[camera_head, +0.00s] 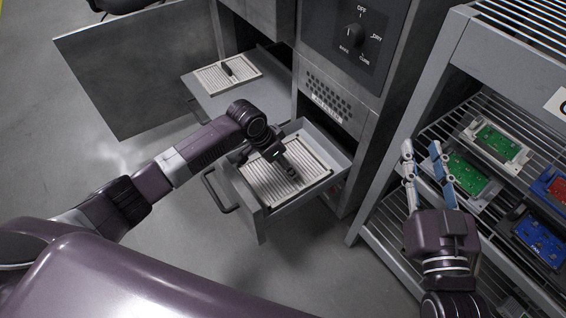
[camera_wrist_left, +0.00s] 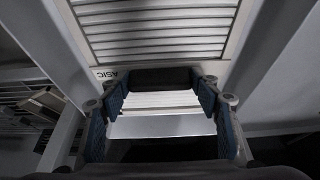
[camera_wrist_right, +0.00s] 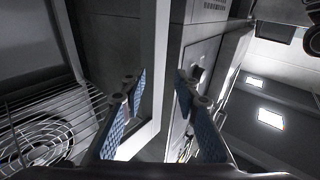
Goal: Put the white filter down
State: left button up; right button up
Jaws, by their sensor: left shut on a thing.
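A white slatted filter (camera_head: 262,184) lies flat in the lower pulled-out drawer (camera_head: 249,214), within its walls. In the left wrist view its slats (camera_wrist_left: 155,35) fill the top, with part of a printed word on its frame. My left gripper (camera_head: 290,172) reaches down onto this filter from above and is shut on its dark handle (camera_wrist_left: 160,79), which shows between the blue finger pads. From these views I cannot tell whether the filter rests fully on the drawer floor. My right gripper (camera_head: 423,165) is open and empty in front of the rack.
A second white filter (camera_head: 218,78) with a black handle lies on the upper pulled-out tray, beside an open cabinet door (camera_head: 130,75). A wire rack (camera_head: 455,135) at the right holds green, red and blue modules. A dial panel (camera_head: 355,38) is above the drawer.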

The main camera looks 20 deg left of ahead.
pick_arm(q)
jog(key=shift+f, duration=0.1)
pick_arm(e)
jog(key=shift+f, duration=0.1)
pick_arm(q)
jog(key=o, duration=1.3)
jog(key=shift+c, duration=0.2)
jog(key=shift+r, duration=0.25)
jog(key=p+v, duration=0.2)
jog(key=v, duration=0.3)
jog(key=shift+s+r+p, duration=0.2)
jog(key=shift+r+p, duration=0.1)
jog(key=shift+r, duration=0.05)
notch_tip(320, 180, up, 5)
jog(key=p, duration=0.2)
send_over(277, 173)
jog(key=s+a, duration=0.1)
jog(key=s, duration=0.1)
jog(key=shift+a+r, duration=0.25)
pick_arm(e)
jog(key=s+d+f+g+h, duration=0.1)
jog(key=s+d+f+g, duration=0.2)
jog(key=s+f+g, duration=0.3)
jog(key=s+d+f+g+h, duration=0.2)
jog(key=s+f+g, duration=0.4)
jog(key=f, duration=0.7)
jog(key=shift+s+d+f+m+h, duration=0.3)
jog(key=shift+s+d, duration=0.05)
jog(key=shift+d, duration=0.15)
